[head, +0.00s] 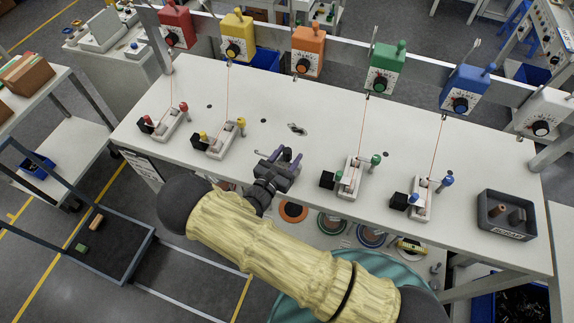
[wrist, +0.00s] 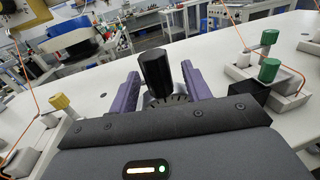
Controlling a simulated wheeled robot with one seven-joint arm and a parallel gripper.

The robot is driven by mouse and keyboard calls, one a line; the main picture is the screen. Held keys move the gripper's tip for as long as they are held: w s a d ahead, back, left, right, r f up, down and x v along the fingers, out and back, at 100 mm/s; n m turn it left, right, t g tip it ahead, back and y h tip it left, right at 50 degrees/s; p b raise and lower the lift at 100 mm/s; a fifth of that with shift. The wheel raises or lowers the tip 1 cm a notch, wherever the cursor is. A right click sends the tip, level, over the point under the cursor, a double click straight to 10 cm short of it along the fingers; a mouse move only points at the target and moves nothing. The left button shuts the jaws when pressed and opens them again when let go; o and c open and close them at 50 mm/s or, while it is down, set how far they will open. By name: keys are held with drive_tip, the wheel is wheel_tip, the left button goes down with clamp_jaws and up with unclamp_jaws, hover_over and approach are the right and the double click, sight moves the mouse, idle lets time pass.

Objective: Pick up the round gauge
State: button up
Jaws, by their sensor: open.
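In the wrist view, a round grey piece with a marked or toothed rim (wrist: 168,101), which looks like the round gauge, shows between my fingers. A black cylinder (wrist: 154,72) rises just behind it. My gripper (head: 285,155) is over the middle of the white table's near part; its purple fingers also show in the wrist view (wrist: 160,90). They are apart, one on each side of the round piece, and I cannot tell whether either touches it. In the head view, a small grey metal piece (head: 297,129) lies just beyond my fingertips; I cannot tell whether it is the gauge.
Fixtures with red (head: 165,124), yellow (head: 220,138), green (head: 352,178) and blue (head: 424,199) knobs stand either side of my gripper, with thin cords rising from them to coloured dial boxes. A dark bin (head: 507,216) holds small parts at the right. The table centre is mostly clear.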

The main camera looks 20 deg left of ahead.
clamp_jaws()
drive_tip(key=shift+r, duration=0.15)
wheel_tip(320, 180, up, 9)
drive_tip(key=b, duration=0.3)
drive_tip(key=shift+r, duration=0.4)
